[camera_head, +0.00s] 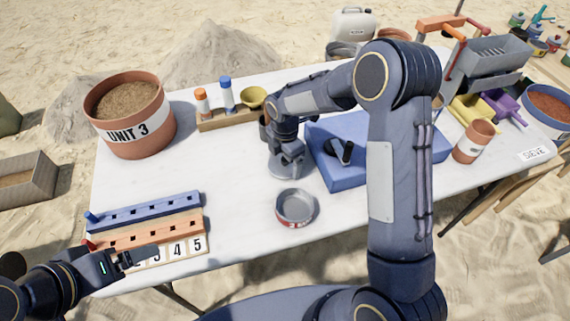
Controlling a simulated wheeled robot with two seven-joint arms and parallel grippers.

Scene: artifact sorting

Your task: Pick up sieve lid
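A grey round disc (287,171), which looks like the sieve lid, is at the middle of the white table, just left of the blue pad. My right gripper (289,153) points down right over its centre; the fingers overlap the middle of the disc, and I cannot tell whether they are shut on it or whether the disc is raised. A shallow round metal pan (295,206) with a red-and-white label sits in front of it, apart from the disc. My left gripper (140,258) is low at the left, over the front of the numbered rack, its finger state unclear.
A blue pad (347,180) with a black object (341,151) lies to the right. A terracotta UNIT 3 pot (134,125), a bottle holder (228,118) and slotted racks (147,213) stand left. A cup (474,142) stands right. The table's front middle is clear.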

